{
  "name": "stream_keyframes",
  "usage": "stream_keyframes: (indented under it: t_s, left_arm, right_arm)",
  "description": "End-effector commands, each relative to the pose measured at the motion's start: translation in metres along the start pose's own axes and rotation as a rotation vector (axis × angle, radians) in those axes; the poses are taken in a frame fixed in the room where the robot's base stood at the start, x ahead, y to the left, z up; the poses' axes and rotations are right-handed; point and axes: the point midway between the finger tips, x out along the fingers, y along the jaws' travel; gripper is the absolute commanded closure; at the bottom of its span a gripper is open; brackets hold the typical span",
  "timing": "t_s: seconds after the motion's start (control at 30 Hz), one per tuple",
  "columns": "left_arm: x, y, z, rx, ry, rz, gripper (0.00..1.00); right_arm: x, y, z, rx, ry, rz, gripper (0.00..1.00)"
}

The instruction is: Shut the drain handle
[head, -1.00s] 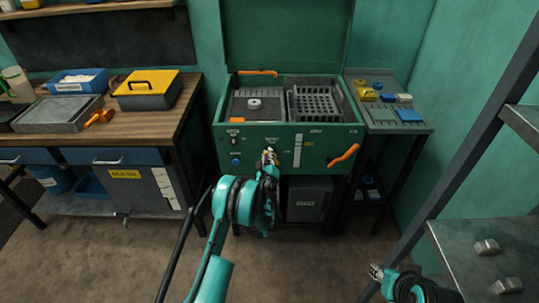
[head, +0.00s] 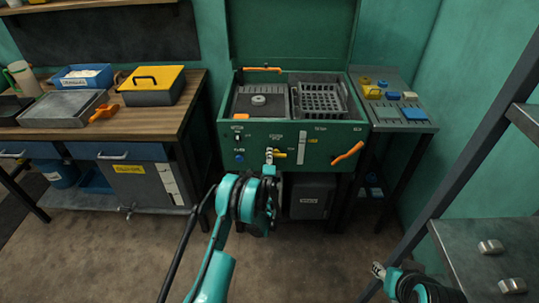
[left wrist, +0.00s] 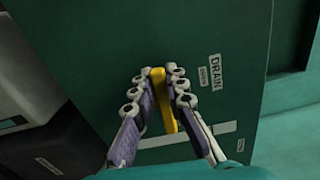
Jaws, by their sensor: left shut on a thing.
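The yellow drain handle (left wrist: 163,100) stands between the two fingers of my left gripper (left wrist: 162,88) in the left wrist view. The fingers are shut on it. A DRAIN label (left wrist: 213,72) is on the green panel to the right there, its text turned sideways; the handle runs roughly along the text. In the head view my left gripper (head: 269,157) is at the front of the green washer cabinet (head: 250,135), and the yellow handle (head: 281,155) shows just right of the fingertips. My right gripper (head: 378,270) is low at the right, away from the cabinet; its fingers are too small to judge.
An orange lever (head: 347,153) is on the cabinet front to the right. A basket (head: 322,101) sits in the open top. A wooden workbench (head: 190,88) stands left, a small side table (head: 402,122) right, and a metal shelf (head: 465,248) at the lower right.

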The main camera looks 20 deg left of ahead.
Motion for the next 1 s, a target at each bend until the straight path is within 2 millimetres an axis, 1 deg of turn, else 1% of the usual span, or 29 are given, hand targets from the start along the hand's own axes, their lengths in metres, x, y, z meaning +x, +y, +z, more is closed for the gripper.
stream_keyframes:
  t_s: [0.3, 0.73, 0.77, 0.8, 0.83, 1.0]
  left_arm:
    - [-0.0008, 0.0031, -0.0021, -0.082, 0.004, 0.0, 1.0]
    - [-0.0008, 0.0032, -0.0025, -0.091, 0.005, 0.0, 1.0]
    - [-0.0008, 0.0032, -0.0025, -0.091, 0.005, 0.0, 0.85]
    - [-0.0008, 0.0032, -0.0025, -0.091, 0.005, 0.0, 0.74]
    - [-0.0007, 0.0031, -0.0024, -0.091, 0.004, 0.0, 0.66]
    - [-0.0004, 0.0028, -0.0015, -0.09, 0.003, 0.0, 0.66]
  right_arm:
    - [0.0002, 0.0, 0.0001, 0.0, 0.0, 0.0, 0.6]
    - [0.0002, 0.0, 0.0001, 0.0, 0.0, 0.0, 0.6]
    - [0.0002, 0.0, 0.0001, 0.0, 0.0, 0.0, 0.6]
    - [0.0002, 0.0, 0.0001, 0.0, 0.0, 0.0, 0.6]
    - [0.0002, 0.0, 0.0001, 0.0, 0.0, 0.0, 0.6]
    - [0.0001, 0.0, 0.0001, 0.0, 0.0, 0.0, 0.6]
